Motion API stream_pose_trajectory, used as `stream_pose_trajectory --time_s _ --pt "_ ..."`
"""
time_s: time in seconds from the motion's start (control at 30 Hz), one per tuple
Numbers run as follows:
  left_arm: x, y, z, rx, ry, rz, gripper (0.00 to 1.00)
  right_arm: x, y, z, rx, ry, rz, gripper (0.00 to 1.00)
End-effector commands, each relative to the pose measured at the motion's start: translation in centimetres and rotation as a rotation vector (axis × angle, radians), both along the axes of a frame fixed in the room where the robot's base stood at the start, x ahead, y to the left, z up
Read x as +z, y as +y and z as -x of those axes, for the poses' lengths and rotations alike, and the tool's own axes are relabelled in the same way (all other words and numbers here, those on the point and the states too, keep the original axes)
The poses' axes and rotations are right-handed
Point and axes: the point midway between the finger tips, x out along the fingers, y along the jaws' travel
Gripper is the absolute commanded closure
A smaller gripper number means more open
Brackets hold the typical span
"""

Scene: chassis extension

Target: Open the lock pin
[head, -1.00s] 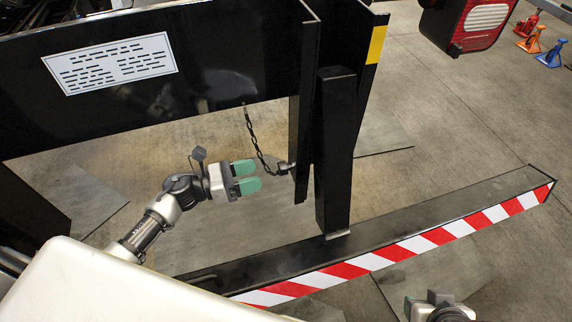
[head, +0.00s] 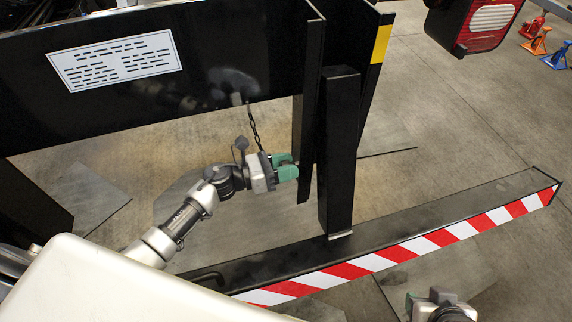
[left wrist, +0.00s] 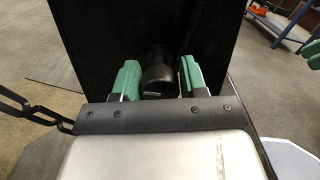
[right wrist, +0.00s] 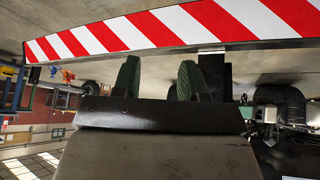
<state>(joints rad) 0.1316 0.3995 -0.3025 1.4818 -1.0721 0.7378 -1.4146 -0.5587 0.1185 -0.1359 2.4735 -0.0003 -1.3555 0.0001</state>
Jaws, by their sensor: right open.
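The lock pin (left wrist: 158,78) is a dark round piece against the black post, seen in the left wrist view between my left fingers. In the head view the gripper hides it. My left gripper (head: 286,168) is open, with its green fingers at the black post (head: 304,150). In the left wrist view the gripper (left wrist: 160,80) has one finger on each side of the pin; I cannot tell if they touch it. A chain (head: 254,130) hangs down behind this gripper. My right gripper (right wrist: 158,80) is open and empty, below the striped bar.
A black bumper bar (head: 450,216) with red and white stripes runs under the upright black beam (head: 338,150). A black panel with a white label (head: 115,62) is at upper left. A red lamp (head: 470,28) hangs at upper right. Open floor lies right.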

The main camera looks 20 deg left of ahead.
Motion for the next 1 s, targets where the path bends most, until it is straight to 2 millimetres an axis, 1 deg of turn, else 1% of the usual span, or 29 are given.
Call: stream_pose_trajectory --time_s 0.03,0.2,0.27,0.37,0.43,0.6,0.67,0.97,1.0 --pt "0.0 0.0 0.0 0.0 0.0 0.0 0.65 0.0 0.0 0.0 0.0 -0.001 0.0 0.57" --pt "0.0 0.0 0.0 0.0 0.0 0.0 0.91 0.0 0.0 0.0 0.0 -0.001 0.0 0.57" --pt "0.0 0.0 0.0 0.0 0.0 0.0 1.0 0.0 0.0 0.0 0.001 -0.001 -0.001 0.57" --pt "0.0 0.2 0.1 0.001 0.001 -0.001 1.0 0.0 0.0 0.0 0.001 -0.001 -0.001 0.57" --pt "-0.2 0.8 0.5 0.002 0.002 -0.002 1.0 -0.1 0.1 -0.3 0.002 -0.017 -0.004 0.57" --pt "-0.3 3.1 2.0 0.002 0.002 -0.002 1.0 0.5 0.8 -1.9 0.011 -0.128 -0.03 0.57" --pt "-0.2 3.6 2.4 0.001 0.001 -0.002 1.0 0.7 0.9 -2.3 0.013 -0.152 -0.035 0.57" --pt "0.0 3.7 2.5 0.001 0.0 0.001 1.0 0.9 0.9 -2.4 0.013 -0.162 -0.036 0.57" --pt "0.0 3.7 2.5 0.001 0.0 0.0 0.59 0.9 0.9 -2.4 0.013 -0.162 -0.036 0.57"
